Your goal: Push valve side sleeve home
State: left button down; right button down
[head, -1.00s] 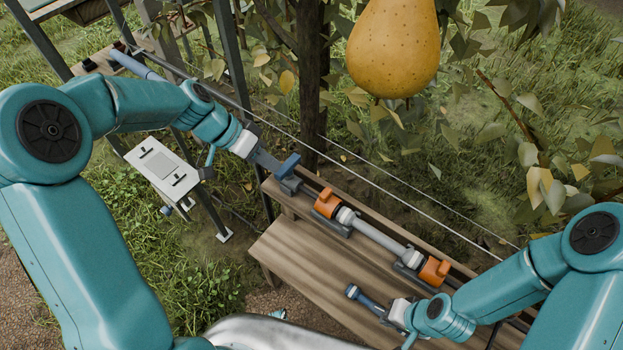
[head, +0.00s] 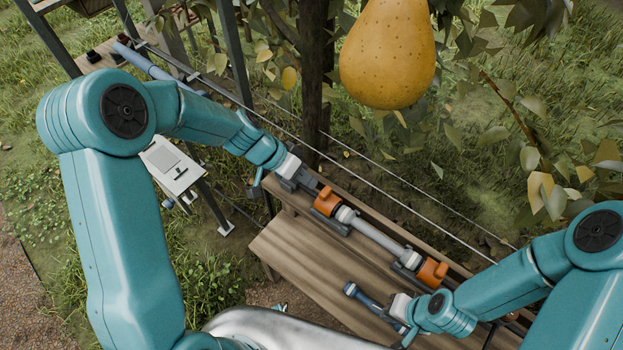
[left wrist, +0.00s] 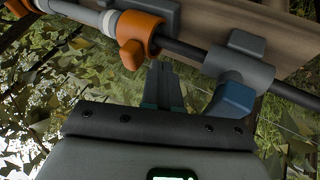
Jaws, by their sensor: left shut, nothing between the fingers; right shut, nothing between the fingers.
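An orange sleeve (head: 327,202) with a side lug sits around the pipe near the left end of the bench. It also shows in the left wrist view (left wrist: 138,38), between a pale collar and bare dark rod. A grey valve-like body (left wrist: 238,68) with a blue handle (left wrist: 232,104) is on the rod to its right. My left gripper (head: 303,184) is shut and empty. Its fingertips (left wrist: 163,72) are just below the rod, between the orange lug and grey body; contact is unclear. My right gripper (head: 396,308) is shut and empty low over the bench, its fingertips hard to make out.
A second orange sleeve (head: 432,272) is at the pipe's right end. A blue-grey tool (head: 366,300) lies beside my right gripper on the wooden bench (head: 300,255). A thin cable runs behind the bench. A pear (head: 388,55) hangs above; a white panel (head: 172,165) stands left.

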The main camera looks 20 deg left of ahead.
aim_at(336, 200)
pick_arm(q)
jog(key=shift+s+d, duration=0.3)
jog(key=shift+d, duration=0.35)
jog(key=shift+d, duration=0.1)
jog(key=d+b, duration=0.1)
jog(key=d, duration=0.1)
jog(key=s+d+b, duration=0.1)
jog(key=d+b, duration=0.1)
jog(key=shift+s+f, duration=0.1)
jog(key=shift+s, duration=0.2)
